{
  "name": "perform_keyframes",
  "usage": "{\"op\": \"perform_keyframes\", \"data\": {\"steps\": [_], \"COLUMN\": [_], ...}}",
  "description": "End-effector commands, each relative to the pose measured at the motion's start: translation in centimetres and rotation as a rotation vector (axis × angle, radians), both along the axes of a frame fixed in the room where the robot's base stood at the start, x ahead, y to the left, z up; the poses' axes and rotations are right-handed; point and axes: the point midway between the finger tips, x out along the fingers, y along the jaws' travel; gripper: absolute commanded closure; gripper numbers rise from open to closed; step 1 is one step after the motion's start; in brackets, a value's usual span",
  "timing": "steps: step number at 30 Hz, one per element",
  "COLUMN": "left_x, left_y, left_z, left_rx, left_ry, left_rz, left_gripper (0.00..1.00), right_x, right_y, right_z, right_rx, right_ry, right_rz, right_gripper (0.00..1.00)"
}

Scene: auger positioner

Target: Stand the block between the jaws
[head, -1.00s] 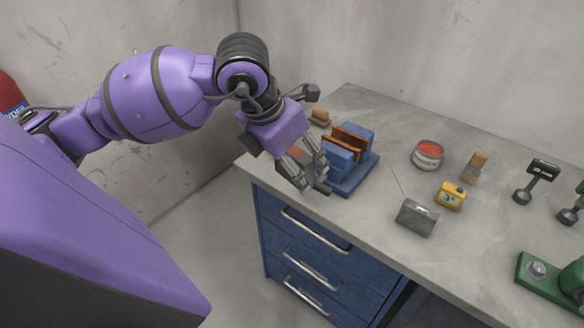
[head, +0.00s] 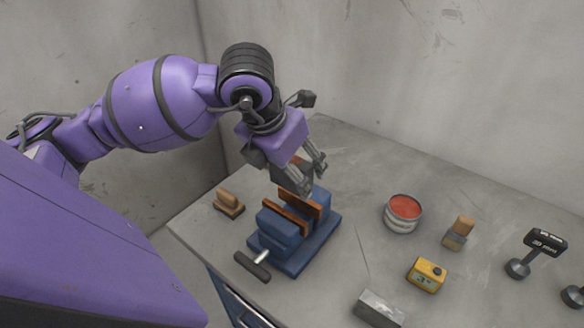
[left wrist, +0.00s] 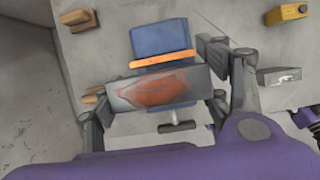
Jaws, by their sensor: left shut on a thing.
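The blue vise (head: 318,248) stands on the bench with two orange-brown jaws (head: 287,219) apart and its handle (head: 252,267) toward the front left. My left gripper (head: 306,178) is above the back of the vise, pointing down. In the left wrist view my left gripper (left wrist: 155,95) is shut on a grey block (left wrist: 150,87) with a rusty red patch, one finger at each end. The block hides part of the vise; one orange jaw (left wrist: 162,59) shows beyond it. The block's height above the jaws is hard to tell. My right gripper is out of view.
A wooden-handled brush (head: 229,204) lies left of the vise. To the right are a red-topped can (head: 403,213), a wood-and-grey piece (head: 459,233), a yellow device (head: 427,274), a grey box (head: 379,309) and black-handled tools (head: 534,252). The bench behind the vise is clear.

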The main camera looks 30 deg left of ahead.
Motion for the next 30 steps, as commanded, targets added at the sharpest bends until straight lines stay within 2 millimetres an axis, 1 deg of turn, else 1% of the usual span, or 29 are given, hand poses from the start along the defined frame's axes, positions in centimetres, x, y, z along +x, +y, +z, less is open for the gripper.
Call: {"op": "perform_keyframes", "data": {"steps": [1,12,19,30], "left_x": [0.1,0.1,0.1,0.1], "left_y": [0.0,0.0,0.0,0.0], "left_z": [0.3,0.3,0.4,-1.3], "left_rx": [0.000,0.000,-0.005,-0.004], "left_ry": [-0.008,-0.008,-0.015,-0.010], "left_rz": [-0.001,-0.001,0.006,0.005], "left_gripper": [0.93,0.93,0.93,0.93], "right_x": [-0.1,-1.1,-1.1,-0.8], "right_y": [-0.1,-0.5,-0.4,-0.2], "right_z": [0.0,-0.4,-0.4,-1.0], "right_rx": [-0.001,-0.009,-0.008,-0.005], "right_ry": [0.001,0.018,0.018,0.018], "right_rz": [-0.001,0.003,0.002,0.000], "right_gripper": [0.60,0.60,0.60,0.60]}}
